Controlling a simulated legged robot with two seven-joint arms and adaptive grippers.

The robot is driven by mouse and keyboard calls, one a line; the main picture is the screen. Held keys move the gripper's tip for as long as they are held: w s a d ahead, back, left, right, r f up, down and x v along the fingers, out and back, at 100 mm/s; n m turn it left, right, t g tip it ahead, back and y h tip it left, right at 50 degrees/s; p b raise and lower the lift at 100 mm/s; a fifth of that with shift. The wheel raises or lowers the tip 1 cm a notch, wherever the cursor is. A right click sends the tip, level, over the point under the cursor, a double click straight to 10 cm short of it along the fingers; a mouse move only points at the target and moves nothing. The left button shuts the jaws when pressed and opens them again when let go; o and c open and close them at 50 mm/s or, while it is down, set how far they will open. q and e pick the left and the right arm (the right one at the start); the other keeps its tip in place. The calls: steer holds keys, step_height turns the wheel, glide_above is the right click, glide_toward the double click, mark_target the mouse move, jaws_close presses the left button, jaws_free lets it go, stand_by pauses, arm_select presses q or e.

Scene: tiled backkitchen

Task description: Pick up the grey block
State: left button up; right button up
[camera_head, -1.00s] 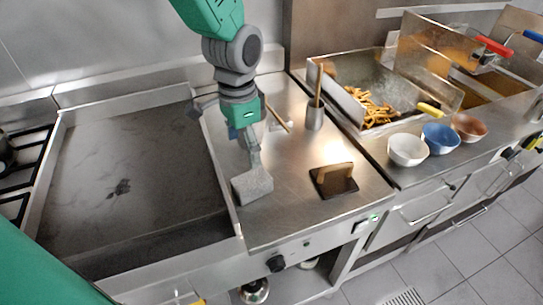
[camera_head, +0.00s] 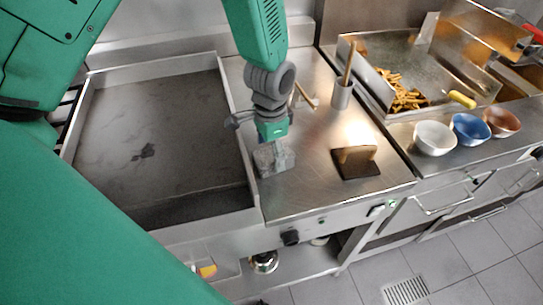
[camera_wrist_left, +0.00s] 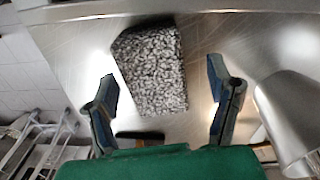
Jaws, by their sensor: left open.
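The grey block (camera_head: 270,162), a rough speckled block, rests on the steel counter just right of the griddle's right rim. My left gripper (camera_head: 272,148) is directly over it, pointing down and hiding part of its top. In the left wrist view the grey block (camera_wrist_left: 152,68) lies ahead, framed between the two spread fingers of my left gripper (camera_wrist_left: 161,72). A gap shows on both sides of the block, and the gripper is open and empty. My right gripper is not in view.
The griddle (camera_head: 150,140) has a raised rim beside the block. A steel holder (camera_head: 341,95) with a wooden tool is behind. White (camera_head: 435,138), blue (camera_head: 470,129) and brown (camera_head: 502,122) bowls stand farther right.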

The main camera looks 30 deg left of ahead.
arm_select(q)
steer(key=shift+w+f, duration=0.1)
steer(key=shift+f, duration=0.55)
steer(key=shift+d+f, duration=0.1)
steer(key=shift+f, duration=0.15)
steer(key=shift+w+d, duration=0.1)
steer(key=shift+d, duration=0.05)
steer(key=shift+d+r, duration=0.1)
steer(key=shift+d, duration=0.25)
steer(key=shift+c, duration=1.2)
steer(key=shift+r, duration=0.1)
steer(key=c, duration=1.4)
steer(key=shift+a, duration=0.3)
